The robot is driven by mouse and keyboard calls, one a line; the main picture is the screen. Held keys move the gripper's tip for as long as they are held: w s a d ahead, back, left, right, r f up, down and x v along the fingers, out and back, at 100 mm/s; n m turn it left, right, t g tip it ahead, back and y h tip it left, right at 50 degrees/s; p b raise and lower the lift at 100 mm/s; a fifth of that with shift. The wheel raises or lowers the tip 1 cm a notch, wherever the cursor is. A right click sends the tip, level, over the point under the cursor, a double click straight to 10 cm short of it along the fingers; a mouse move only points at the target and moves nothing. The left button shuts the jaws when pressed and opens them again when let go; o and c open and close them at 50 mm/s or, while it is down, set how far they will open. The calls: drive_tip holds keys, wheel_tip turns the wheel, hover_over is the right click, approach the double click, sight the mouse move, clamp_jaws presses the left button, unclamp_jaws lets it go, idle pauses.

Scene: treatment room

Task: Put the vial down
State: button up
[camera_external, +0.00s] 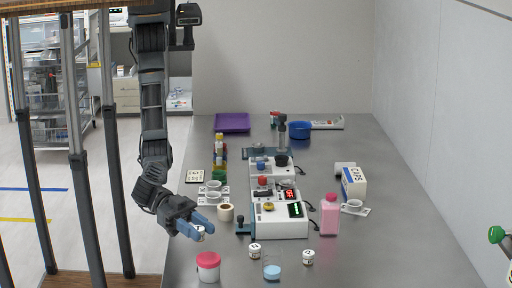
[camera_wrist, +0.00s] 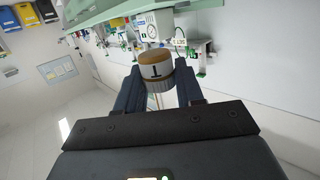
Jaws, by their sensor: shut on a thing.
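My gripper (camera_external: 202,226) is shut on a small vial (camera_external: 199,236), at the near left of the grey table (camera_external: 350,262). In the wrist view, the vial (camera_wrist: 156,72) sits between the two blue fingers of my gripper (camera_wrist: 159,84). It has a white body with a dark mark and a brownish end. The external view shows the vial above the table's left part, behind the pink-lidded jar. I cannot tell its exact height over the table. Two similar small white vials stand on the table, one on the left (camera_external: 254,251) and one on the right (camera_external: 308,257).
A pink-lidded jar (camera_external: 208,268) and a beaker of blue liquid (camera_external: 272,268) stand at the near edge. A tape roll (camera_external: 226,213), a white device with a display (camera_external: 279,222) and a pink bottle (camera_external: 330,215) stand behind. The near right tabletop is clear.

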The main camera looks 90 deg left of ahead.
sight(208, 257)
drive_tip(key=shift+w+a+f, duration=0.1)
drive_tip(key=shift+w+f, duration=0.7)
drive_tip(key=shift+w, duration=0.25)
drive_tip(key=shift+f, duration=1.85)
drive_tip(key=shift+f, duration=0.2)
drive_tip(key=o, duration=1)
drive_tip(key=shift+r, duration=0.1)
drive_tip(key=shift+s+r+p, duration=0.1)
drive_tip(key=shift+r+p, duration=0.05)
drive_tip(key=shift+p, duration=0.15)
drive_tip(key=b+v, duration=0.1)
drive_tip(key=v, duration=1.1)
